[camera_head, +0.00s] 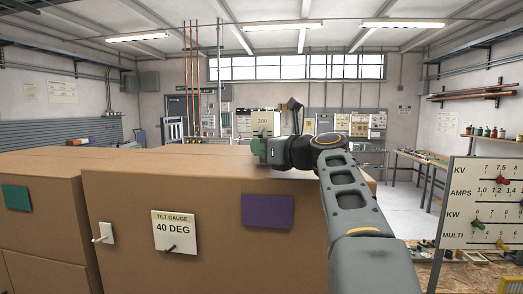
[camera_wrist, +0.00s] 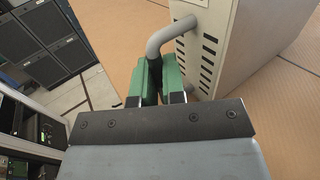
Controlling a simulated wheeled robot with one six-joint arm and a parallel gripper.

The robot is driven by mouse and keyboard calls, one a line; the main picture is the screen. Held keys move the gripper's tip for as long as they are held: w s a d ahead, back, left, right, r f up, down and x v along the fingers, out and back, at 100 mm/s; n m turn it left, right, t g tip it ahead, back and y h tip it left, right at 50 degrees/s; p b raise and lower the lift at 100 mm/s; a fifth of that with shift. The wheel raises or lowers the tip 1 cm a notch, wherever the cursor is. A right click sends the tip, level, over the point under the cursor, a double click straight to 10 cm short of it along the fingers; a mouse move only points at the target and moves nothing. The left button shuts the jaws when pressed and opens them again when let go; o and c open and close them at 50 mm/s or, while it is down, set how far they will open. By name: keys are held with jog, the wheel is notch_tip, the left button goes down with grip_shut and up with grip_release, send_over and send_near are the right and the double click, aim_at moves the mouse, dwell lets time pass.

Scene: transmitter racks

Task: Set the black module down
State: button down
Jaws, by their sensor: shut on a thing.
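My gripper (camera_wrist: 158,78) has green jaws shut on a grey curved handle (camera_wrist: 172,32). The handle joins a pale beige box (camera_wrist: 228,50) with dark vent slots in the wrist view. In the head view my gripper (camera_head: 260,148) is over the far part of a large brown cabinet top, and a pale face marked 200 (camera_head: 262,123) shows just behind it. The held box looks pale, not black, and I cannot pick out a black module for certain. Whether the box touches the brown surface (camera_wrist: 122,35) beneath is unclear.
The brown cabinet (camera_head: 130,260) carries a tilt gauge plate (camera_head: 174,232), a white switch (camera_head: 104,233) and a purple plate (camera_head: 268,212). A meter board (camera_head: 485,205) stands at right. Dark rack units (camera_wrist: 45,40) show at the wrist view's left.

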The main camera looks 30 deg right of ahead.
jog(key=shift+s+f, duration=0.15)
jog(key=shift+f, duration=0.15)
jog(key=c, duration=1.2)
grip_release()
jog(key=shift+f, duration=0.1)
jog(key=shift+s, duration=0.1)
jog(key=b+v, duration=0.3)
jog(key=v, duration=0.8)
jog(key=shift+s+d+b, duration=0.15)
jog(key=shift+s+b, duration=0.25)
